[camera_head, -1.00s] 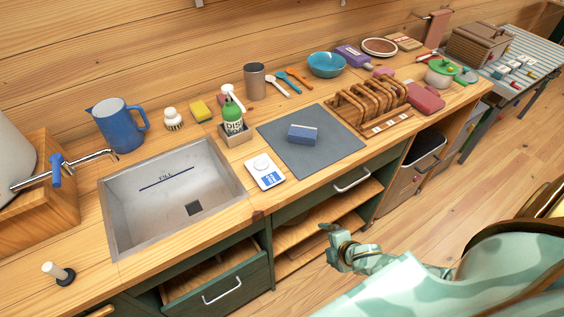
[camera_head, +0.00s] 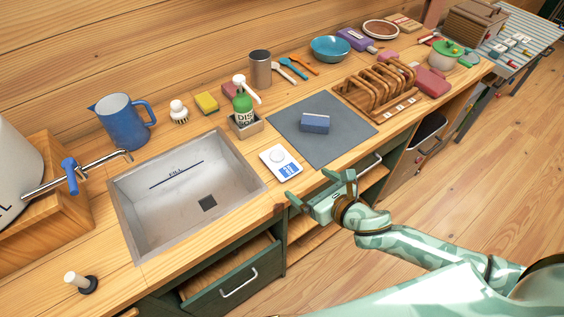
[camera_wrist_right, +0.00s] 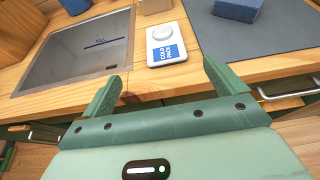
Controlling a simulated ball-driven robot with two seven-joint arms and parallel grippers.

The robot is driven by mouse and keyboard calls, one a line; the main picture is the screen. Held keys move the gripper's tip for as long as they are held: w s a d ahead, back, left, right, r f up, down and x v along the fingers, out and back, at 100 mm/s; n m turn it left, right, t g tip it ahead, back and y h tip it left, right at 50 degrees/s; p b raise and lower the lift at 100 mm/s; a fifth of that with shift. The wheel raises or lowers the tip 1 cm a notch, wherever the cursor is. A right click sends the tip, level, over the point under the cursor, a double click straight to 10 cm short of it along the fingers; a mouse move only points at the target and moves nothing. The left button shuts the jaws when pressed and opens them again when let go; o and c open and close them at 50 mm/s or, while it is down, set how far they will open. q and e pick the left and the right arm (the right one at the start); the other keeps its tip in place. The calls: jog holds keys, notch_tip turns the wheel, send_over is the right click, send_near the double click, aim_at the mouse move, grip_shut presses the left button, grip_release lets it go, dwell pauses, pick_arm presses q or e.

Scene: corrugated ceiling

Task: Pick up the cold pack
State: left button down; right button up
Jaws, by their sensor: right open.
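The cold pack (camera_head: 281,162) is a small white flat pack with a round white bump and a blue label. It lies flat on the wooden counter between the sink and the grey mat. My left gripper is not in view.
The metal sink (camera_head: 141,239) is left of the pack. The grey mat (camera_head: 345,148) with a blue block (camera_head: 316,123) is to its right. A green soap bottle (camera_head: 243,108) stands behind it. A drawer handle (camera_head: 366,168) juts from the counter front.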

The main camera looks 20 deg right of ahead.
jog(key=b, duration=0.1)
send_near(283, 164)
jog(key=x, duration=0.3)
jog(key=shift+w+a, duration=0.25)
jog(key=shift+a, duration=0.2)
jog(key=x, duration=0.1)
jog(key=b+x, duration=0.1)
jog(key=x, duration=0.2)
jog(key=shift+w+d+f+b, duration=0.3)
jog(key=shift+w, duration=0.05)
jog(key=shift+w+a+f, duration=0.1)
jog(key=shift+w+a, duration=0.05)
jog(key=shift+w, duration=0.25)
jog(key=shift+s, duration=0.1)
jog(key=shift+c, duration=0.6)
jog(key=c, duration=1)
